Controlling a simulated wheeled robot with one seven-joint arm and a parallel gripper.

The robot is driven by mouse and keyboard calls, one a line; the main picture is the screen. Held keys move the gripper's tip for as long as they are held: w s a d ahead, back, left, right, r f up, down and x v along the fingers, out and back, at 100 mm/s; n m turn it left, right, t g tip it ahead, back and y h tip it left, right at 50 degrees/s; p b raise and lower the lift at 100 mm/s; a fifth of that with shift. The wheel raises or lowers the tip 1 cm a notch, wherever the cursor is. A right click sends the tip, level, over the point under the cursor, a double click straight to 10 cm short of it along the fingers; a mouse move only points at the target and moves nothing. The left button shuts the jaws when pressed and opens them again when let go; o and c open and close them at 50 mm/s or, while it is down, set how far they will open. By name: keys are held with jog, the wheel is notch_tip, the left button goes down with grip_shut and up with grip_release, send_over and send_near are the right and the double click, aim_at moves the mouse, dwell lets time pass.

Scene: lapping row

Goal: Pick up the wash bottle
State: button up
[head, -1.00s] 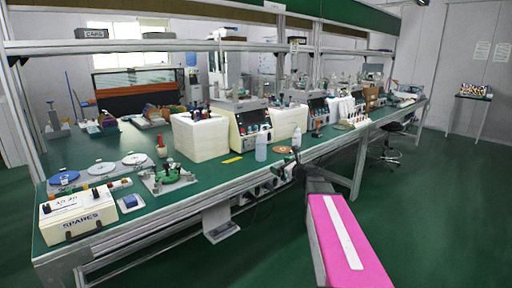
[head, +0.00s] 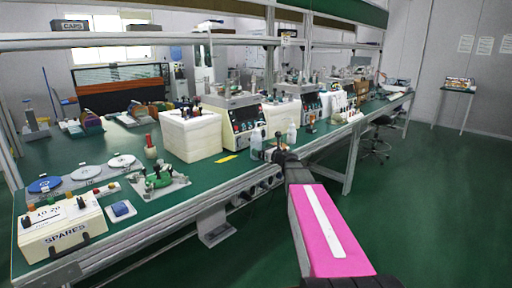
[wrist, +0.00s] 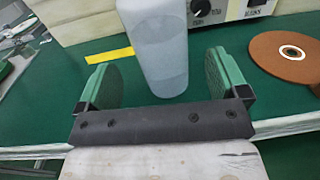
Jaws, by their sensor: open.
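A pale translucent bottle, the wash bottle (wrist: 157,45), stands upright on the green bench top in the wrist view; its top is cut off by the frame. It also shows near the bench's front edge in the head view (head: 256,142). My gripper (wrist: 160,66) is open, with one green finger pad on each side of the bottle's lower part and visible space at both sides. In the head view my gripper (head: 274,151) is at the front edge, just right of the bottle. Whether it touches the bottle cannot be told.
An orange-brown disc (wrist: 288,56) lies right of the bottle and a yellow strip (wrist: 108,56) lies left. A second pale bottle (head: 291,133) stands farther right. A white block (head: 194,136) and a control box (head: 242,122) stand behind. The floor in front is clear.

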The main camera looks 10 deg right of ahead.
aim_at(256, 147)
jog(key=x, duration=0.5)
jog(key=shift+w+f, duration=0.1)
jog(key=shift+f, duration=0.1)
jog(key=c, duration=1.2)
